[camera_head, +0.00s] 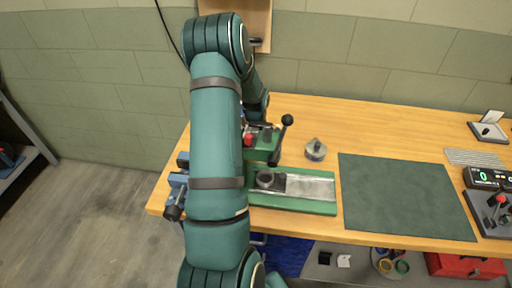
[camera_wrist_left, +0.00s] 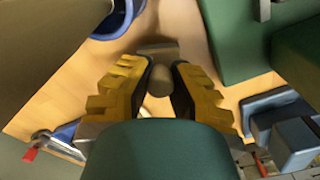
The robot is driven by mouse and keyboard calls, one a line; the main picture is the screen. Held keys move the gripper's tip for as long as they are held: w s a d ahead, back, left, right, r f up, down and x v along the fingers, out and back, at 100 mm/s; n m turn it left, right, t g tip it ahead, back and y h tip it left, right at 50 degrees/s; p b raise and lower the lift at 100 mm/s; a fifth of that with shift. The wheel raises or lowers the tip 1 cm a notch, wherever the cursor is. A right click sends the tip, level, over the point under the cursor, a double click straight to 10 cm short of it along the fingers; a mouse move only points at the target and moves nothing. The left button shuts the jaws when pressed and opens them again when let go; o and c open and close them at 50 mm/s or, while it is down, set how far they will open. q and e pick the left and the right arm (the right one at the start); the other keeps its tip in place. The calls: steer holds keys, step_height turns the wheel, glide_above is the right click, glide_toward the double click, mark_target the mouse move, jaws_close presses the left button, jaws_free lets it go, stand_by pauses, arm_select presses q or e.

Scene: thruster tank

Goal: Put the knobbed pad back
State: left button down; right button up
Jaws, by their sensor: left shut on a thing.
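In the left wrist view my left gripper (camera_wrist_left: 162,77) has its yellow fingers shut on a grey-brown knob (camera_wrist_left: 160,83). A flat greyish edge (camera_wrist_left: 157,47) shows just beyond the knob; it looks like part of the knobbed pad, most of which is hidden. I cannot tell whether it touches the bench. In the head view my left arm hides the gripper and what it holds. My right gripper is not in view.
A grey metal piece with a small knob (camera_head: 316,151) stands on the wooden bench (camera_head: 365,130). A black-knobbed lever (camera_head: 286,121) rises beside the arm. A dark green mat (camera_head: 405,196) lies bare to the right. Blue clamp parts (camera_head: 178,180) are at the bench's left edge.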

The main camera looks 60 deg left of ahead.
arm_select(q)
steer(key=shift+f, duration=0.35)
steer(key=shift+f, duration=0.15)
steer(key=c, duration=1)
jaws_free()
steer(key=shift+r, duration=0.4)
step_height(320, 180, up, 12)
steer(key=p, duration=0.1)
steer(key=shift+f, duration=0.2)
